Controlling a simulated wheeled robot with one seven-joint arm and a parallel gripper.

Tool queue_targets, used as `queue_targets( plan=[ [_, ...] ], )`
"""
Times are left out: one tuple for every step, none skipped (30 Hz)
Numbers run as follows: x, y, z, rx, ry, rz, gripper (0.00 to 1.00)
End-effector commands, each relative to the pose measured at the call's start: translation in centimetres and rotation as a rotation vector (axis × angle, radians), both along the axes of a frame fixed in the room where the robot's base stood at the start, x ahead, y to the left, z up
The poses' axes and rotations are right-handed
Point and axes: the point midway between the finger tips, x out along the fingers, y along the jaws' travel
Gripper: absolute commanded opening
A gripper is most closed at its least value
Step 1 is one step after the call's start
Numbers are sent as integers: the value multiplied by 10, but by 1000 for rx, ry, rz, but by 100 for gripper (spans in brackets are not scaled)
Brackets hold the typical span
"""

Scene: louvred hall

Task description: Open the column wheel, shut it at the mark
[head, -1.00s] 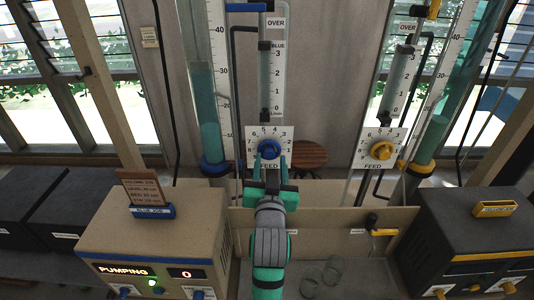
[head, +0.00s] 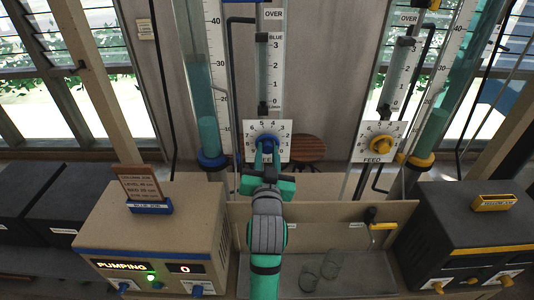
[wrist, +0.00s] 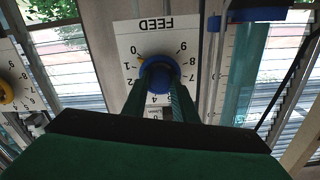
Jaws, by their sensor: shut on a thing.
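The blue column wheel (head: 268,139) sits on a white FEED dial plate (head: 284,154) below the blue flow tube (head: 275,70). My gripper (head: 267,150) is shut on the wheel, one finger on each side. In the wrist view the wheel (wrist: 161,72) shows upside down between the fingers, its orange pointer near 0 to 1. The fingers hide part of the dial. The tall blue-based column (head: 203,90) holds teal liquid, its top between 30 and 40 on the scale (head: 216,60). Its job card (head: 141,184) stands on the blue pump box (head: 160,235).
The blue pump box reads PUMPING and 0, with a green lamp (head: 151,279) lit. A yellow wheel (head: 380,144) and yellow-based column (head: 416,160) stand at right, above a dark box (head: 465,240). A tray (head: 350,270) with glassware lies between the boxes. A round stool (head: 307,149) is behind.

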Motion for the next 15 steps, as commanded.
queue_targets(
  plan=[
    [-1, 3, -1, 23, 2, 6, 3],
    [-1, 3, -1, 36, 2, 6, 3],
    [-1, 3, -1, 47, 2, 7, 3],
    [-1, 3, -1, 52, 2, 7, 3],
    [-1, 3, -1, 55, 2, 7, 3],
    [-1, 3, -1, 57, 2, 6, 3],
    [-1, 2, -1, 57, 2, 6, 3],
    [-1, 2, -1, 57, 2, 6, 3],
    [-1, 2, -1, 57, 2, 6, 3],
    [-1, 2, -1, 56, 2, 6, 3],
    [-1, 2, -1, 56, 2, 6, 3],
    [-1, 2, -1, 56, 2, 5, 3],
    [-1, 2, -1, 56, 2, 5, 33],
    [-1, 2, -1, 56, 2, 5, 40],
    [-1, 3, -1, 56, 2, 6, 44]
  ],
)
